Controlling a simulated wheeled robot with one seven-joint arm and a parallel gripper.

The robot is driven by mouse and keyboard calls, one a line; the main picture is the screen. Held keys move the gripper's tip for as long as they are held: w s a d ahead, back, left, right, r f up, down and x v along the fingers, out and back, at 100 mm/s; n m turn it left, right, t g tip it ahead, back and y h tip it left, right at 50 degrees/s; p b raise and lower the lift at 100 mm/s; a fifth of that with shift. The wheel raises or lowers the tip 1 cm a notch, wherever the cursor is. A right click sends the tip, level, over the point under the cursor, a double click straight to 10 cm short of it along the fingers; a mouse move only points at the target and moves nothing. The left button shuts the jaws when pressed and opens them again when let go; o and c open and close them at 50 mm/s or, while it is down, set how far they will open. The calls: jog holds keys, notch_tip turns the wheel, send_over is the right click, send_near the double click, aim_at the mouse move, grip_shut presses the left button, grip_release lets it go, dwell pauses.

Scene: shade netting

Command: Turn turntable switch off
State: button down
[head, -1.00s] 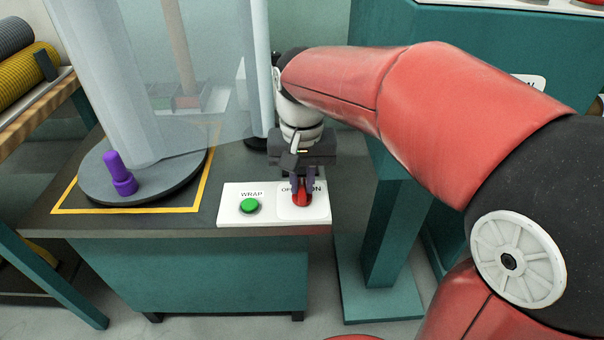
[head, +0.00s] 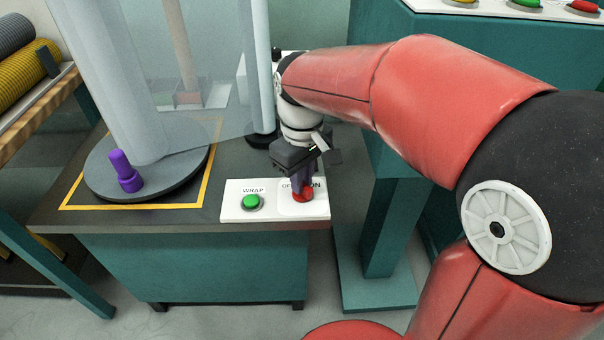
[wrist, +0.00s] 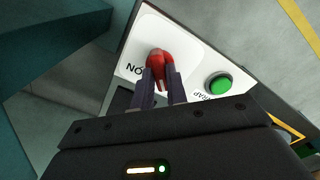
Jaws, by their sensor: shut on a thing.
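The red turntable switch (head: 303,195) is a rotary knob on a white panel (head: 235,211), between printed labels, with "ON" at its right in the head view. My gripper (head: 302,188) points down over it with its fingers closed on the knob. In the wrist view the two dark fingers (wrist: 161,84) sit on either side of the red switch (wrist: 159,59). The "OFF" label is partly covered by my gripper. The turntable (head: 150,187) is a dark grey disc on the bench, left of the panel.
A green WRAP button (head: 251,202) is close by on the left of the panel. A purple peg-like piece (head: 124,172) stands on the turntable, beside a translucent wrapped column (head: 110,80). A teal console (head: 500,60) with coloured buttons stands at the back right.

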jog(key=shift+n, duration=0.3)
jog(key=c, duration=1.4)
grip_release()
notch_tip(320, 180, up, 8)
jog(key=shift+f+p, duration=0.1)
jog(key=shift+p, duration=0.3)
